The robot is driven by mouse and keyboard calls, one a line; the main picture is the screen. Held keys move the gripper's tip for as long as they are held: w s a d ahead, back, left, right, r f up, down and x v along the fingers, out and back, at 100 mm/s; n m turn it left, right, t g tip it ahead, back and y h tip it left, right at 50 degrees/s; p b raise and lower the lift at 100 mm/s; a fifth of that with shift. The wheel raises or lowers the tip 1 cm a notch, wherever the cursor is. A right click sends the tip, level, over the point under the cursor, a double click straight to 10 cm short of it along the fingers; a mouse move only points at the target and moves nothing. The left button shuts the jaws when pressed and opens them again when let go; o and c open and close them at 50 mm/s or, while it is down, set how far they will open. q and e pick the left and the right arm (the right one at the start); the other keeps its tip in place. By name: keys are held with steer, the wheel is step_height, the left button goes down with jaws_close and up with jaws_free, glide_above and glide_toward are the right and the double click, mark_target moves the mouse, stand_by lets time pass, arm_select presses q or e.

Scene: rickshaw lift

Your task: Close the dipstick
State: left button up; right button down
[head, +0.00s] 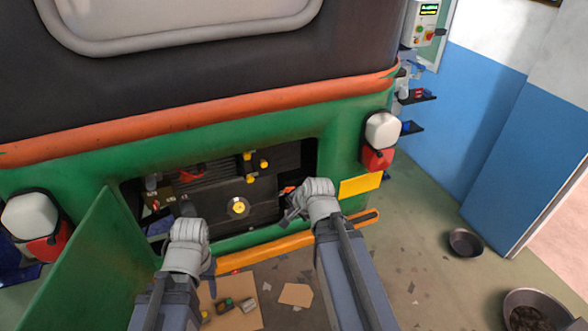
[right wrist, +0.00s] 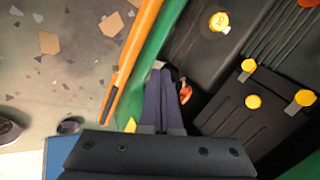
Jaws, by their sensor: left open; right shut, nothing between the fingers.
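An orange-red loop handle, which looks like the dipstick, shows in the right wrist view (right wrist: 185,91) just right of my right gripper (right wrist: 161,72). It also shows small in the head view (head: 289,189), at the right side of the engine bay. Whether it is fully seated cannot be told. My right gripper has its fingers together and empty, at the bay's right edge beside the handle; I cannot tell whether they touch it. My left gripper (head: 187,207) is open and empty in front of the bay's lower left, partly hidden by its own wrist.
The engine bay holds a dark engine cover with a yellow cap (head: 238,207) and several yellow fittings. An open green flap (head: 92,262) stands at the left. An orange bumper bar (head: 265,248) runs below. Cardboard (head: 236,302) and metal bowls (head: 465,242) lie on the floor.

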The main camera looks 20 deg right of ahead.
arm_select(q)
step_height(320, 180, up, 5)
steer(key=p, duration=0.3)
steer(key=shift+f, duration=0.15)
arm_select(e)
steer(key=w+d+r+m+t, duration=0.1)
steer(key=d+r+m, duration=0.3)
steer(key=d+r, duration=0.2)
steer(key=shift+w+r+t+h, duration=0.25)
steer(key=shift+t+h, duration=0.05)
steer(key=shift+t, duration=0.1)
arm_select(q)
steer(key=shift+f, duration=0.1)
arm_select(e)
steer(key=shift+f, duration=0.1)
arm_select(q)
step_height(320, 180, down, 9)
steer(key=b, duration=0.9)
arm_select(e)
steer(key=w+r+x, duration=0.1)
steer(key=w+x, duration=0.1)
steer(key=x, duration=1.1)
steer(key=shift+r, duration=0.2)
steer(key=shift+s+a, duration=0.1)
